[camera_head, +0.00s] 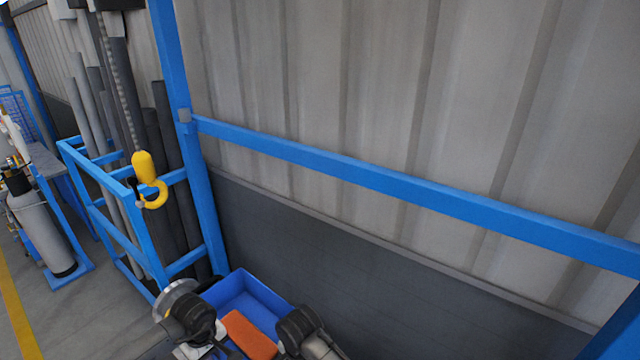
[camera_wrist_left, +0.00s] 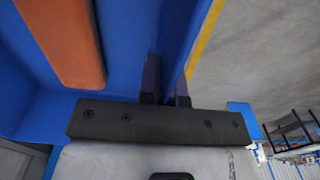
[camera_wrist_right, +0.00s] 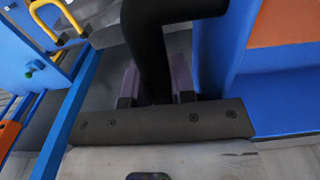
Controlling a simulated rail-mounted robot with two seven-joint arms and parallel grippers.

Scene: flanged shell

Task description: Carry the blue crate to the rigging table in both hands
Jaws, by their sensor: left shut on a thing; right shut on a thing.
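The blue crate (camera_head: 235,293) is low in the head view, close in front of me, with an orange block (camera_head: 249,335) inside it. My left gripper (camera_wrist_left: 167,90) is shut on the crate's wall; one finger lies on each side of it in the left wrist view. My right gripper (camera_wrist_right: 156,88) is shut on a black curved bar (camera_wrist_right: 148,45) that runs to the crate's side and looks like its handle. Much of the crate's near side is hidden by my wrists in the head view. I cannot tell which surface is the rigging table.
A blue rail (camera_head: 420,195) and a corrugated wall (camera_head: 400,90) stand behind the crate. A yellow hook (camera_head: 148,178) hangs before a blue rack (camera_head: 110,215) of grey pipes. A grey cylinder (camera_head: 43,232) and a grey-topped bench (camera_head: 47,160) are at the far left. The floor there looks open.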

